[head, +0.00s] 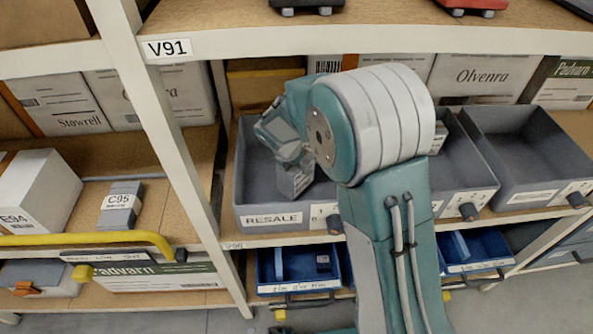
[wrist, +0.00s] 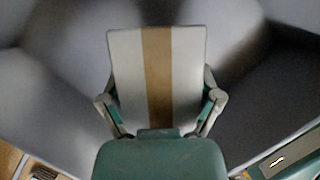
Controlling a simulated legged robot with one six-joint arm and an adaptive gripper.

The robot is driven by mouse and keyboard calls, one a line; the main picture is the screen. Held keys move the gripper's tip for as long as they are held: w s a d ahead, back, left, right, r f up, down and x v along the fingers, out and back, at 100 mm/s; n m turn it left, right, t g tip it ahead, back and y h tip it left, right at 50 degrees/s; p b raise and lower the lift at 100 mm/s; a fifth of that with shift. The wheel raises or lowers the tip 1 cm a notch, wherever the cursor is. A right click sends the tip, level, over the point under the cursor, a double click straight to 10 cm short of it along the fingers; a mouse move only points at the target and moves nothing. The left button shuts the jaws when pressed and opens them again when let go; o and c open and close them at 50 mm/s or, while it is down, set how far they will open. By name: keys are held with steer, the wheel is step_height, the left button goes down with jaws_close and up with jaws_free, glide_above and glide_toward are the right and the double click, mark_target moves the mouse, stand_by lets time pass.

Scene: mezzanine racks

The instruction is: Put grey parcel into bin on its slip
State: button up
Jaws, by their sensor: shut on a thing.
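My gripper (head: 290,158) is shut on a grey parcel (head: 297,181), which hangs within the outline of the grey bin marked RESALE (head: 250,217) in the head view. The parcel carries a small slip too small to read. In the wrist view the parcel (wrist: 125,70) shows a pale face with a brown tape stripe, between both fingers (wrist: 160,108). Grey bin walls (wrist: 45,95) surround it there. I cannot tell whether the parcel touches the bin floor. My arm hides part of the bin's right side and the bin beside it.
More grey bins (head: 528,150) stand to the right; the far right one looks empty. Blue bins (head: 300,287) sit below. A rack upright (head: 165,120) stands left. A small grey box marked C95 (head: 122,196) and a yellow rail (head: 90,239) are left of it.

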step_height(320, 180, down, 2)
steer(key=shift+d+f, duration=0.1)
steer(key=shift+f, duration=0.15)
steer(key=shift+a, duration=0.25)
steer(key=o, duration=1.1)
steer(key=shift+f, duration=0.1)
steer(key=shift+d, duration=0.15)
steer(key=v, duration=1.2)
